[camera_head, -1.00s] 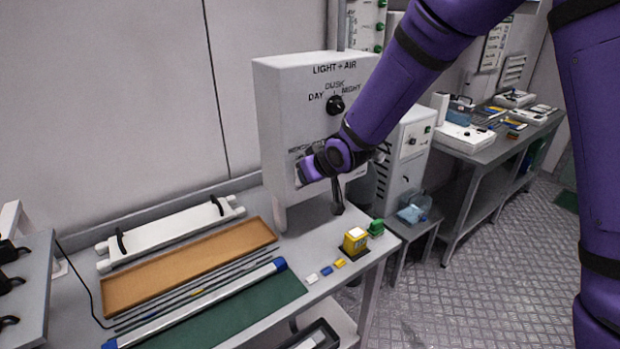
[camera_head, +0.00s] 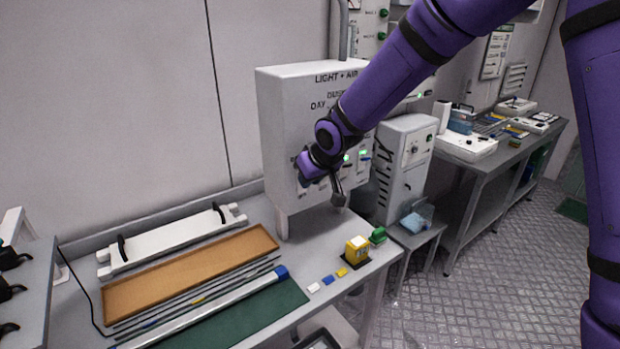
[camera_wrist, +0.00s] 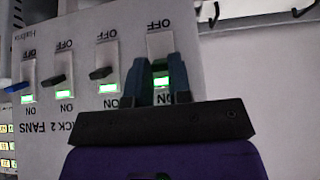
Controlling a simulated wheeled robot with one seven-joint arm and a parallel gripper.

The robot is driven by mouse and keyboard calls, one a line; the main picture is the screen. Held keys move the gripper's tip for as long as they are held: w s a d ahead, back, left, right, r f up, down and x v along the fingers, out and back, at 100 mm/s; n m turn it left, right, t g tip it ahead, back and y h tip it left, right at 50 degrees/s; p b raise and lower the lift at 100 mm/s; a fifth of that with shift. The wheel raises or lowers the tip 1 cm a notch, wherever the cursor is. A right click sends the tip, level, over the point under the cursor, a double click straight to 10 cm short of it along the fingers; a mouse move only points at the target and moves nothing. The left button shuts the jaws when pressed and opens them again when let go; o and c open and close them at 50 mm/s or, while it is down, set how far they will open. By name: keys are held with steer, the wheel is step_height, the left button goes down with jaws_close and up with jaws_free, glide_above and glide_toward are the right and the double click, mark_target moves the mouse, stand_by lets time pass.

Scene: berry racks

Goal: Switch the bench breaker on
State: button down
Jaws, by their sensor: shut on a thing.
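The grey-white breaker box (camera_head: 290,120) marked LIGHT + AIR stands on the bench. In the wrist view its panel (camera_wrist: 190,20) appears upside down, with a row of switches, each marked OFF and ON. My gripper (camera_wrist: 158,66) is at the rightmost switch plate (camera_wrist: 160,42), its blue-grey fingers closed around the lever, which they mostly hide. A green light (camera_wrist: 161,82) glows between the fingers at the ON end. This switch's name is hidden behind my gripper, so I cannot read whether it is the bench breaker.
Neighbouring levers (camera_wrist: 103,73) and (camera_wrist: 54,80) stand close left of the fingers, with lit green windows. On the bench are a brown tray (camera_head: 190,270), a green mat (camera_head: 250,318) and a yellow block (camera_head: 357,250). A grey cabinet (camera_head: 405,165) stands to the right.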

steer(key=c, duration=1)
jaws_free()
steer(key=shift+c, duration=0.2)
steer(key=v, duration=1)
steer(key=shift+s+d+r, duration=0.2)
steer(key=shift+r, duration=0.1)
steer(key=s+d+r+m+h, duration=0.2)
steer(key=s+d+r, duration=0.3)
steer(key=s+d, duration=0.5)
steer(key=s+d+r+m+h, duration=0.25)
steer(key=s+d+r, duration=0.35)
steer(key=s+d, duration=0.4)
steer(key=s+d+m, duration=0.2)
steer(key=s+d, duration=0.3)
steer(key=s, duration=0.4)
steer(key=shift+s+d+f+y, duration=0.25)
steer(key=shift+d+f+y, duration=0.15)
steer(key=shift+f+y, duration=0.05)
